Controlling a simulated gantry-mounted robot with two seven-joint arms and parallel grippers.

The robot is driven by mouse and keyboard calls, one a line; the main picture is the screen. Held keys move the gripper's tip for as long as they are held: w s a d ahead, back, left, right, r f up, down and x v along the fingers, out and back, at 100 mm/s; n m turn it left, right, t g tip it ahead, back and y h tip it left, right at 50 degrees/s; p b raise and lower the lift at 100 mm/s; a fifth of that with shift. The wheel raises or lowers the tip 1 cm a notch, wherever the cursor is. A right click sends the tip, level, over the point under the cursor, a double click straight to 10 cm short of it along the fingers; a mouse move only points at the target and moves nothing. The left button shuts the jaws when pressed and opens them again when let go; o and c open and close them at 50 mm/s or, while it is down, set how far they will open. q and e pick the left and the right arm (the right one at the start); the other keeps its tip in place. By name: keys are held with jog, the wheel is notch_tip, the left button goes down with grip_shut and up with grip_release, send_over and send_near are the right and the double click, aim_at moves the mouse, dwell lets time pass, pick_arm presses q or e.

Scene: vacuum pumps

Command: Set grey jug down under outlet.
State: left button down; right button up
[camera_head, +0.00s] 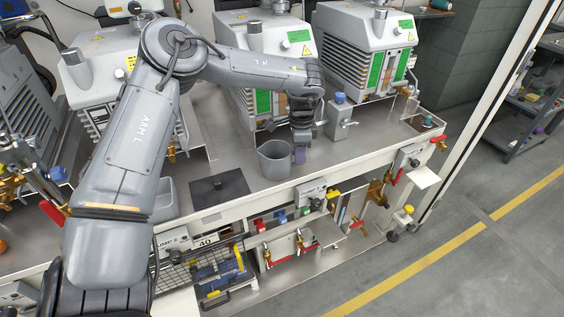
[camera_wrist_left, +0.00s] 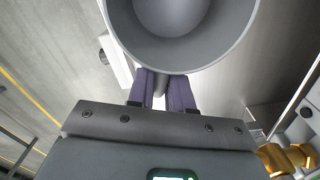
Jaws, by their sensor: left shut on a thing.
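The grey jug (camera_head: 274,160) is upright at the front of the steel bench, below the middle pump (camera_head: 268,50). In the left wrist view I look down into the open, empty-looking jug (camera_wrist_left: 180,45). My left gripper (camera_head: 299,152) is at the jug's right side. In the wrist view its purple fingers (camera_wrist_left: 162,85) are shut on the jug's handle just outside the rim. I cannot tell whether the jug's base touches the bench. The outlet above it is not clearly visible. My right gripper is not in view.
A metal dispenser with a blue cap (camera_head: 340,115) stands right of the jug. A black mat (camera_head: 220,187) lies to its left. The bench's front edge (camera_head: 340,160) is close. Red-handled valves (camera_head: 305,242) sit below it.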

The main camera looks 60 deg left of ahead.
pick_arm(q)
jog(key=shift+r, duration=0.15)
notch_tip(320, 180, up, 9)
jog(key=p, duration=0.4)
jog(key=shift+r+p, duration=0.35)
jog(key=shift+r, duration=0.05)
